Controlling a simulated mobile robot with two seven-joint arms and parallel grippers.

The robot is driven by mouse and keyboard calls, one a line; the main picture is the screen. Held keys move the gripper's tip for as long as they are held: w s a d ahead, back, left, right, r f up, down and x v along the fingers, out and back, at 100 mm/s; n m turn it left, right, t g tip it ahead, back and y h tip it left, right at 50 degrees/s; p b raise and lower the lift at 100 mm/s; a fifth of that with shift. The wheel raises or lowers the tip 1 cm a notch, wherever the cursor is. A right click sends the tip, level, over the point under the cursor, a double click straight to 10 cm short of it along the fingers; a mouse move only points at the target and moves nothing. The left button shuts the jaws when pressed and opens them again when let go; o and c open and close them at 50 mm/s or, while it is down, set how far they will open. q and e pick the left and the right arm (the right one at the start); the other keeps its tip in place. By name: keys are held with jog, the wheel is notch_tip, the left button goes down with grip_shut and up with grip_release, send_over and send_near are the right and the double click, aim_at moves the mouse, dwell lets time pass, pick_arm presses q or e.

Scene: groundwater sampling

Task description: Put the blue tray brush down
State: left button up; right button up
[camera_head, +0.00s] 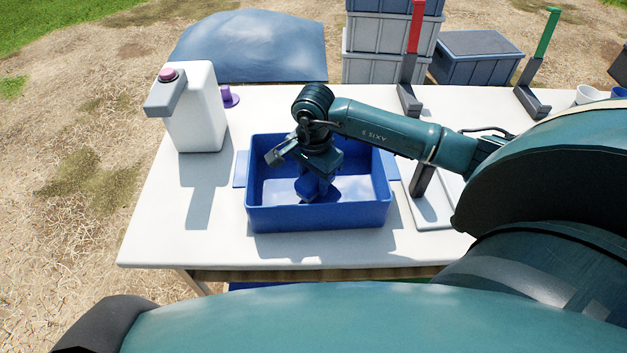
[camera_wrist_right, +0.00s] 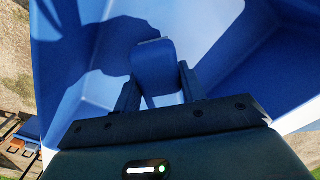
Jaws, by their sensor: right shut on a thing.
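The blue tray (camera_head: 318,219) stands on the white table, a deep open box with a lug at each side. My right gripper (camera_head: 318,172) reaches down into it from above. It is shut on the blue tray brush (camera_wrist_right: 155,65), whose blue block shows between the two dark fingers (camera_wrist_right: 159,88) in the right wrist view. In the head view, the lower part of the brush (camera_head: 312,190) shows below the gripper, inside the tray. I cannot tell whether it touches the tray floor. My left gripper is not in view.
A red-handled (camera_head: 415,30) and a green-handled tool (camera_head: 546,35) stand at the back right. Mugs (camera_head: 590,95) are at the far right. The front left of the table is clear.

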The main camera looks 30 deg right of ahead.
jog(key=shift+f, duration=0.65)
jog(key=shift+f, duration=0.2)
jog(key=o, duration=0.9)
jog(key=shift+o, duration=0.2)
jog(key=shift+r, duration=0.1)
